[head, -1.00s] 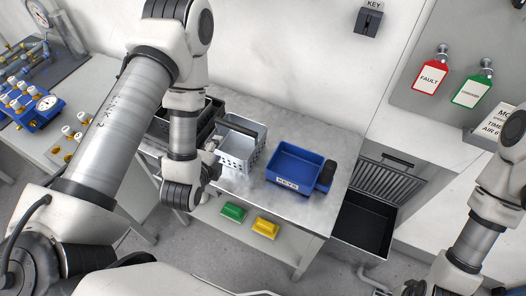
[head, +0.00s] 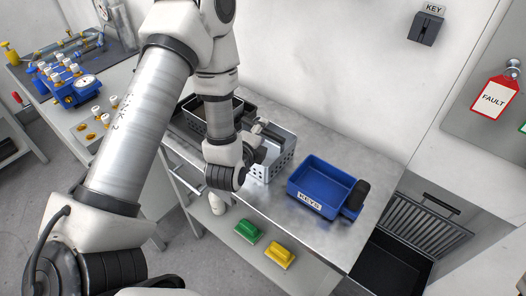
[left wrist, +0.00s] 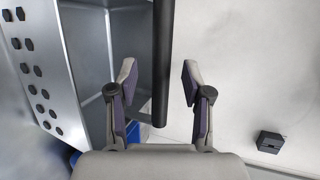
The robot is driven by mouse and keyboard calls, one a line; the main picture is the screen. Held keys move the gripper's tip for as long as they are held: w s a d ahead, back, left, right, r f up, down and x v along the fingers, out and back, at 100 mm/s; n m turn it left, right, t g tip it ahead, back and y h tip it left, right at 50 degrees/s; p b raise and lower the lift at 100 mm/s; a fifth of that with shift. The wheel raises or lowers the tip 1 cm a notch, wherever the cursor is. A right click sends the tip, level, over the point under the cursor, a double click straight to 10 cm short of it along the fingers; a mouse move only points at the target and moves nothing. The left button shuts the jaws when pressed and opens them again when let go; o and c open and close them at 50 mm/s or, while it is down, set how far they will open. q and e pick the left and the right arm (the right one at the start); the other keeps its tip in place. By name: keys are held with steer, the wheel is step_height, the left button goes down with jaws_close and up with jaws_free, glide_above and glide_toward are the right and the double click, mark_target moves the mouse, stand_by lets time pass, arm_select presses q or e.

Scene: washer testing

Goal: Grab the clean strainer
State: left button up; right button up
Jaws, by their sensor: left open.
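The light grey perforated strainer (head: 281,166) stands on the steel bench beside a dark basket (head: 190,121). My left gripper (head: 264,143) is at the light strainer, partly hiding it in the head view. In the left wrist view the gripper (left wrist: 158,82) is open, with the strainer's black handle bar (left wrist: 163,50) running between its two fingers. The fingers appear apart from the bar, with a gap on each side. The strainer's wall with round holes (left wrist: 38,75) is at the left of that view. My right gripper is out of view.
A blue KEYS bin (head: 320,188) stands to the right on the bench (head: 375,225). Green (head: 249,231) and yellow (head: 280,254) blocks are on the lower shelf. A black sink basin (head: 385,265) is at the right. A key box (head: 427,27) hangs on the wall.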

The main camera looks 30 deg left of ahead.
arm_select(q)
steer(key=shift+x, duration=1.05)
steer(key=shift+r, duration=0.1)
steer(key=c, duration=0.6)
jaws_close()
steer(key=shift+r, duration=0.1)
